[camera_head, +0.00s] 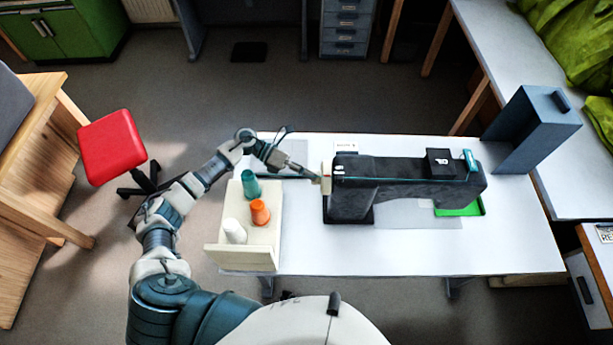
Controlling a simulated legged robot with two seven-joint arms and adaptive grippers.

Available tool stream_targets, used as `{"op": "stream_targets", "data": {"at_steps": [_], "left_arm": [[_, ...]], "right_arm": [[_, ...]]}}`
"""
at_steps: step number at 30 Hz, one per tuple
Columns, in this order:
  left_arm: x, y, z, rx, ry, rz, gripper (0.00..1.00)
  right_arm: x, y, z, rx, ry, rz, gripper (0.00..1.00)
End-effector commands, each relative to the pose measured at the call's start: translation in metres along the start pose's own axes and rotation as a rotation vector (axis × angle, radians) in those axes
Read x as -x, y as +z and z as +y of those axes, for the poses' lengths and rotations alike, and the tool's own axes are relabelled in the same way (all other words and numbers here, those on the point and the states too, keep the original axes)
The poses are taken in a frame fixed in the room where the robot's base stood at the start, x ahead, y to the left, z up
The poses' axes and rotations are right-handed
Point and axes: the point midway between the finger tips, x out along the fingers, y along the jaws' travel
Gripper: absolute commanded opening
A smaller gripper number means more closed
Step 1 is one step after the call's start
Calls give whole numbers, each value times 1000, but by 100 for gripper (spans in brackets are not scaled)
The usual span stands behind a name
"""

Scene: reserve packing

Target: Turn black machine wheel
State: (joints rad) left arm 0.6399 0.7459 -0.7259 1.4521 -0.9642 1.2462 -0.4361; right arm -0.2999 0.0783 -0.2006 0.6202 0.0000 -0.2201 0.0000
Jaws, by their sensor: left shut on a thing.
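A black sewing machine (408,178) stands on the white table, lying lengthwise from left to right. Its wheel (326,172) is at the left end, seen nearly edge-on; it looks pale tan here rather than black. My left gripper (317,179) reaches in from the left and is shut on the wheel at its outer side. The fingers are small in this view and partly merge with the wheel. My right gripper is not in view.
A cream tray (243,258) with green, orange and white thread spools sits at the table's left, below my left forearm. A dark blue-grey box (535,130) stands at the right. The table's front right (500,250) is clear. A red stool (112,147) stands left.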

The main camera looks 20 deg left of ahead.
Motion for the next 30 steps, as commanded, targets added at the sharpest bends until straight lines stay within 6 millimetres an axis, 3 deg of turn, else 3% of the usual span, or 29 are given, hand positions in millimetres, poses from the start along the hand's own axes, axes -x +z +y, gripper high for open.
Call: {"op": "stream_targets", "data": {"at_steps": [15, 30], "left_arm": [[2, 4, 4, 255, -125, 4, 8], [3, 3, 4, 288, -139, 5, 8]], "right_arm": [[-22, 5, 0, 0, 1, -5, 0], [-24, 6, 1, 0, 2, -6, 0]]}}
